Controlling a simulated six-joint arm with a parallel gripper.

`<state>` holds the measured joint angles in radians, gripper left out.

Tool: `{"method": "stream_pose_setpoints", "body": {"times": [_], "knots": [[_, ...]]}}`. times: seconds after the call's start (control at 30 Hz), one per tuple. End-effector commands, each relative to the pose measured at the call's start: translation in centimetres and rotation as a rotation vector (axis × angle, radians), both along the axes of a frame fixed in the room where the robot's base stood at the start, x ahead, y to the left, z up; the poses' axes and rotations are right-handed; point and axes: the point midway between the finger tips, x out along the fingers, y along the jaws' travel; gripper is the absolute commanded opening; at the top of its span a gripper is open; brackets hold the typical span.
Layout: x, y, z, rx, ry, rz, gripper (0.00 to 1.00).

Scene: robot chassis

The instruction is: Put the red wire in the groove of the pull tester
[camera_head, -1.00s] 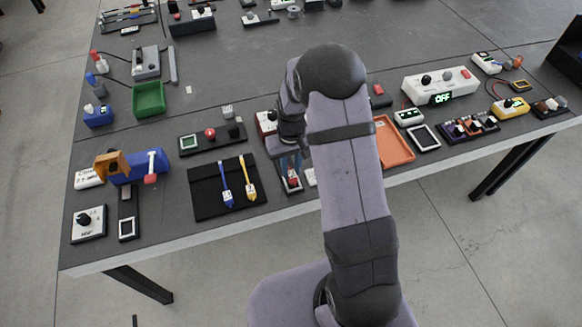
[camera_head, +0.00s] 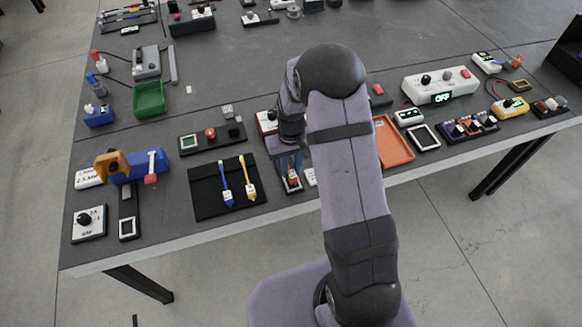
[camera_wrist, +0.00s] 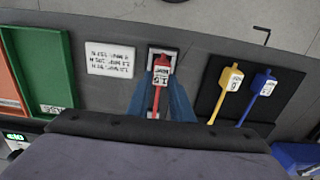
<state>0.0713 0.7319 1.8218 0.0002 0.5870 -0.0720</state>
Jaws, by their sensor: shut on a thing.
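The red wire (camera_wrist: 158,91) has a red stem and a white tag at its end. My gripper (camera_wrist: 163,101) is shut on the stem with its blue fingers on both sides. In the head view, my gripper (camera_head: 291,170) is partly behind my arm. The red wire also shows there (camera_head: 293,177). Its tagged end lies over a narrow dark fixture with a pale square end (camera_wrist: 175,53), apparently the pull tester. My fingers and wrist hide most of the fixture, so I cannot tell if the wire sits down in the groove.
A white printed card (camera_wrist: 110,59) lies beside the fixture. A black mat (camera_head: 205,201) carries a blue wire (camera_head: 225,185) and a yellow wire (camera_head: 248,180). An orange tray (camera_head: 393,142) is on the other side. The table's front edge is close to the fixture.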

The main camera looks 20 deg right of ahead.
Motion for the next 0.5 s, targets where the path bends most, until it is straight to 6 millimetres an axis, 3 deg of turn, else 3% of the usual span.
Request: {"method": "stream_pose_setpoints", "body": {"times": [0.5], "knots": [[0.0,0.0,-1.1,0.0,0.0,0.0,0.0]]}}
